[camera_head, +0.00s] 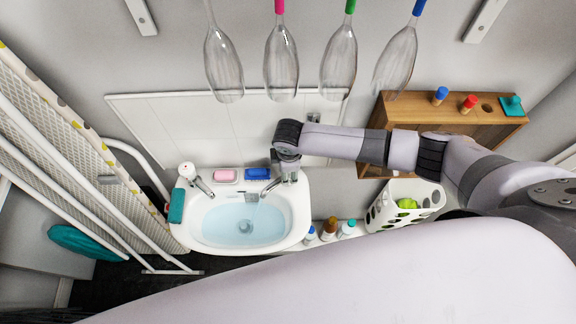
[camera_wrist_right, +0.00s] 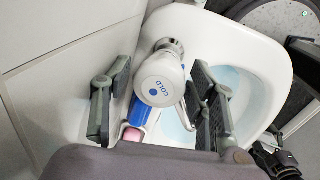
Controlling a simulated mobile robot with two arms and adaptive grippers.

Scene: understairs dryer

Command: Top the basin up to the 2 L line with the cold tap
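The white basin (camera_head: 185,232) is on the wall and holds clear bluish water (camera_head: 240,226). A small grey plate (camera_head: 251,197) shows on its back wall; I cannot read a 2 L line. The cold tap (camera_head: 291,174) is at the basin's back right, and its round white knob, marked COLD, shows in the right wrist view (camera_wrist_right: 160,80). My right gripper (camera_wrist_right: 158,103) is open, with a finger on each side of the knob. A dark jointed part at the lower right of the wrist view looks like my left gripper (camera_wrist_right: 275,158); its opening is unclear.
The other tap (camera_head: 188,172) has a red mark. Pink soap (camera_head: 224,175) and blue soap (camera_head: 258,173) lie between the taps. Several bottles (camera_head: 329,228) and a white basket (camera_head: 381,213) stand to the right.

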